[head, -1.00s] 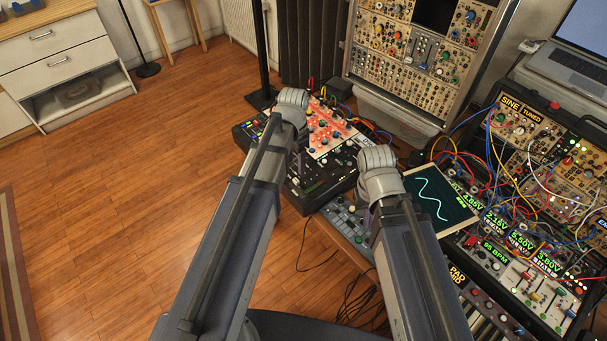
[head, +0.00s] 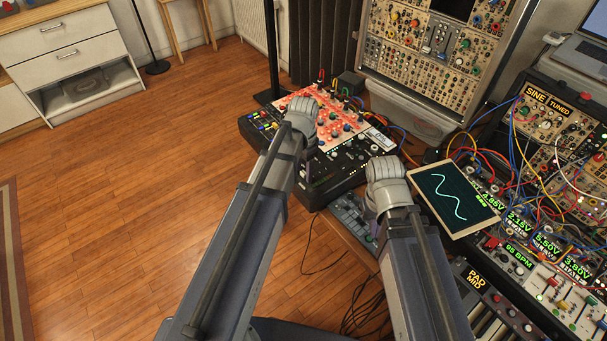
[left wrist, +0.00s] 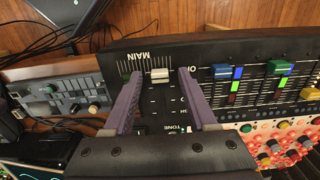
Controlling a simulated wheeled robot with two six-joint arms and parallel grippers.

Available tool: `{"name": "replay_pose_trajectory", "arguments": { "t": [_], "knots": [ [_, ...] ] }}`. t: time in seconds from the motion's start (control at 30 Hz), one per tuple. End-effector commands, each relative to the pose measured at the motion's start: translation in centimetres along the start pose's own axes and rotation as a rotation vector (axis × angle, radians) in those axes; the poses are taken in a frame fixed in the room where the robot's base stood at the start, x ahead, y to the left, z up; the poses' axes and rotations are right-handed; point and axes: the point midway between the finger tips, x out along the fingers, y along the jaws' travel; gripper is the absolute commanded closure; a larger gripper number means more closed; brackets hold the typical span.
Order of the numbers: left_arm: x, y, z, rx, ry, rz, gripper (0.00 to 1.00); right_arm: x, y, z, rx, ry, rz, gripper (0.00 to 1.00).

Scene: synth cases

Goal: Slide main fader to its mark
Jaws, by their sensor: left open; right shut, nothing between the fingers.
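The main fader's pale cap (left wrist: 159,75) shows in the left wrist view, on the black mixer panel (left wrist: 155,48) below the label MAIN. Scale lines lie beside it to the left; I cannot tell which one is its mark. My left gripper (left wrist: 160,80) is open, with one purple finger on each side of the cap and gaps showing between. In the head view the left gripper (head: 303,172) is low over the mixer (head: 345,165), and my arm hides the fader. My right gripper (head: 373,226) is shut and empty, over the small grey-blue controller.
Blue and green fader caps (left wrist: 222,71) and a red-lit knob panel (left wrist: 285,140) are beside the main fader. A scope screen (head: 453,197) and cabled modules (head: 560,130) stand to the right. Open floor (head: 150,180) lies to the left.

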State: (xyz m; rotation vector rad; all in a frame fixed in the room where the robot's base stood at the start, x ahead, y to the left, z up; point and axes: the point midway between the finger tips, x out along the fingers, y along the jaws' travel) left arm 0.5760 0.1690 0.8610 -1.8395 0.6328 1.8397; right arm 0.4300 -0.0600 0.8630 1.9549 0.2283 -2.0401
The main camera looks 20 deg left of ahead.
Motion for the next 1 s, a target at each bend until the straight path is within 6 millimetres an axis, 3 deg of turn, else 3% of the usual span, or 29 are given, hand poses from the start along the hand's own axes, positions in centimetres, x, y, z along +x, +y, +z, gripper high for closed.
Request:
{"name": "replay_pose_trajectory", "arguments": {
  "t": [0.23, 0.73, 1.0],
  "knots": [
    [0.01, 0.00, 0.00, 0.000, 0.000, 0.000, 0.43, 0.01, 0.00, 0.00, 0.000, 0.000, 0.000, 1.00],
    [0.02, 0.00, 0.00, 0.000, 0.000, 0.000, 0.98, 0.02, 0.00, 0.00, 0.000, 0.000, 0.000, 1.00],
    [0.02, 0.00, 0.00, 0.000, 0.000, 0.000, 1.00, 0.02, 0.00, 0.00, 0.000, 0.000, 0.000, 1.00]
  ]
}}
